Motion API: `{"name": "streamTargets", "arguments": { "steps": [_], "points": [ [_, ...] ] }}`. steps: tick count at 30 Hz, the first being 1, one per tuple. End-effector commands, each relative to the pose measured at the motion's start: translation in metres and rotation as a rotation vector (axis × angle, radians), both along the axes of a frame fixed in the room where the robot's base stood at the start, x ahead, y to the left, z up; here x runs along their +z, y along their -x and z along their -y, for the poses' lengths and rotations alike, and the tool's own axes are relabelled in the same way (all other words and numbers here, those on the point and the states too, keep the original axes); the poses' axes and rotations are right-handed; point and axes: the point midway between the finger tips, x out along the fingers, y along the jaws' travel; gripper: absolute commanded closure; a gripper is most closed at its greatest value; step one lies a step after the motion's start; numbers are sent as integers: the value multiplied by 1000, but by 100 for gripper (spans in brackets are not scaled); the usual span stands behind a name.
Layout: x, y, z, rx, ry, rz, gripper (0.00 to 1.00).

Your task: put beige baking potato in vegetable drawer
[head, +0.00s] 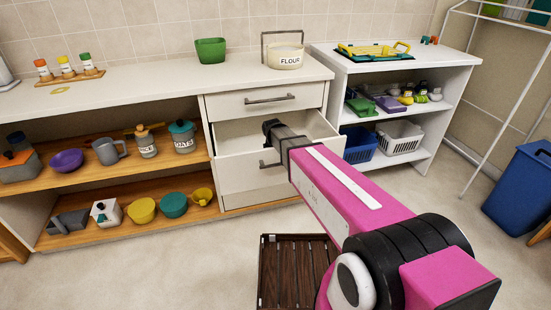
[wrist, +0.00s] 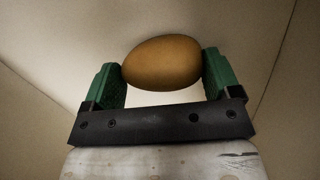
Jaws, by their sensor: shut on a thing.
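A beige-brown potato (wrist: 162,62) shows in the wrist view between the green finger pads of my gripper (wrist: 163,72). Both pads touch its sides, so the gripper is shut on it. In the head view my gripper (head: 270,128) is at the open middle drawer (head: 235,136) of the white cupboard, over or inside its opening. The drawer is pulled out and pale inside. Pale walls surround the potato in the wrist view. The potato is not visible in the head view. I cannot tell whether it touches the drawer floor.
The drawer above (head: 265,98) is shut. The countertop holds a green container (head: 210,51) and a flour canister (head: 285,60). Shelves at left hold jars and bowls; the right shelf unit holds a blue basket (head: 360,143) and a white basket (head: 398,138). A dark slatted crate (head: 270,270) stands on the floor.

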Motion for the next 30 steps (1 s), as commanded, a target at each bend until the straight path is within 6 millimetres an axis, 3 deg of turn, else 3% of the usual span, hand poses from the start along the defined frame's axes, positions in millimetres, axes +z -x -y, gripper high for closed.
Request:
{"name": "streamTargets", "arguments": {
  "steps": [8,9,10,20,30],
  "points": [
    [-2,0,0,0,0,0,44],
    [-2,0,0,0,0,0,7],
    [-2,0,0,0,0,0,0],
    [3,1,0,0,0,1,0],
    [54,9,-4,0,-1,2,0]
  ]
}}
